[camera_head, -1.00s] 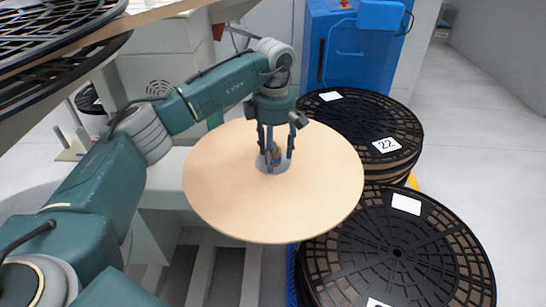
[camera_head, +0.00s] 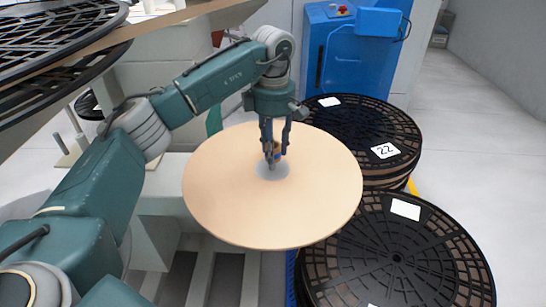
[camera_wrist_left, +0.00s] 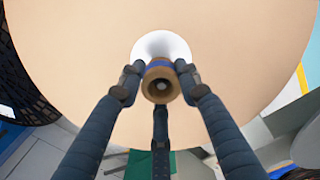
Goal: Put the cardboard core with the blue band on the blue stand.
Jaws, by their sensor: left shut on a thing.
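The cardboard core with the blue band (camera_wrist_left: 160,82) is a small brown tube at the middle of a round pale tabletop. In the wrist view its blue band (camera_wrist_left: 159,65) shows on the far side of its open end. In the head view, the fingers partly cover the core (camera_head: 279,149). My left gripper (camera_head: 275,153) points down from above and is shut on the core, with fingers around it in the wrist view (camera_wrist_left: 160,88). I cannot make out a blue stand in these frames. My right gripper is out of view.
The round table (camera_head: 225,215) has a grey centre disc (camera_head: 272,170). Stacks of black reels (camera_head: 440,240) stand close on its right. A blue machine (camera_head: 345,55) stands behind. A shelf with black reels (camera_head: 50,45) overhangs the left. Open floor lies at far right.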

